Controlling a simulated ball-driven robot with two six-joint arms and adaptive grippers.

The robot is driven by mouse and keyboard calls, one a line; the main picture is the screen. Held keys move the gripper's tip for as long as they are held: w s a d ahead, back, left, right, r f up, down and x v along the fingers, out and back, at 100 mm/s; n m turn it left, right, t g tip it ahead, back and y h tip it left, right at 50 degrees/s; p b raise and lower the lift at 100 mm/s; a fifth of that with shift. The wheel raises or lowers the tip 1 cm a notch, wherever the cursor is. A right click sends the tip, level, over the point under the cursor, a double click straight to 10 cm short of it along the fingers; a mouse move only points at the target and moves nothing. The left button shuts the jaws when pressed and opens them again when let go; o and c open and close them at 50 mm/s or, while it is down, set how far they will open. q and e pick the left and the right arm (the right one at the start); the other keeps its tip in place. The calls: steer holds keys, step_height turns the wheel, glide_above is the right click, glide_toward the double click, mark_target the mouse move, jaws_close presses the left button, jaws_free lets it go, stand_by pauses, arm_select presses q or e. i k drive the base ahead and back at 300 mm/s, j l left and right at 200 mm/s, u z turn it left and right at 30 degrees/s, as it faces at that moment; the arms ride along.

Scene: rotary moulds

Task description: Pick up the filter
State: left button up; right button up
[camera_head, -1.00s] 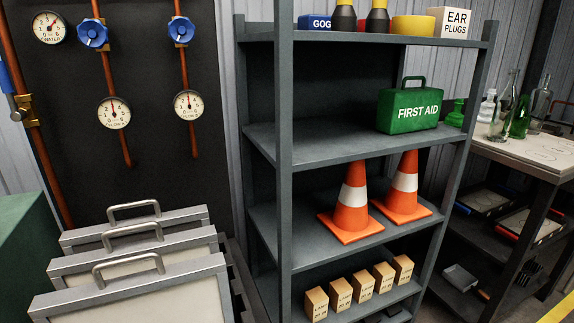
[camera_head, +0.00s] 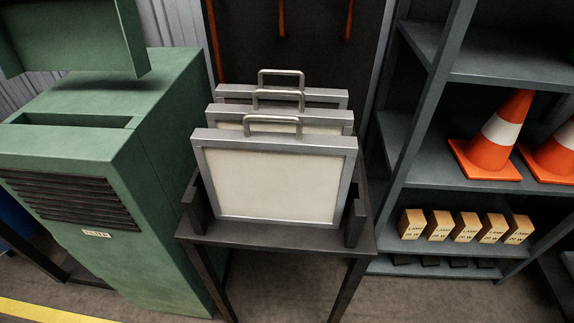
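Three flat framed filters with metal rims, pale panels and wire handles on top stand upright one behind another in a dark stand. The front filter (camera_head: 275,185) shows its whole face. The middle filter (camera_head: 229,118) and the back filter (camera_head: 324,97) are mostly hidden behind it. The dark stand (camera_head: 270,236) has side rails that flank the filters. Neither of my grippers shows in the view.
A green machine (camera_head: 165,130) with a slot in its top and a raised green lid (camera_head: 70,35) stands left of the stand. A grey shelf (camera_head: 490,70) with orange cones (camera_head: 493,140) and small lamp boxes (camera_head: 465,228) is at right. Floor is open in front.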

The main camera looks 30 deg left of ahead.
mark_target(299, 178)
steer(key=k+j+u, duration=0.1)
steer(key=u, duration=0.85)
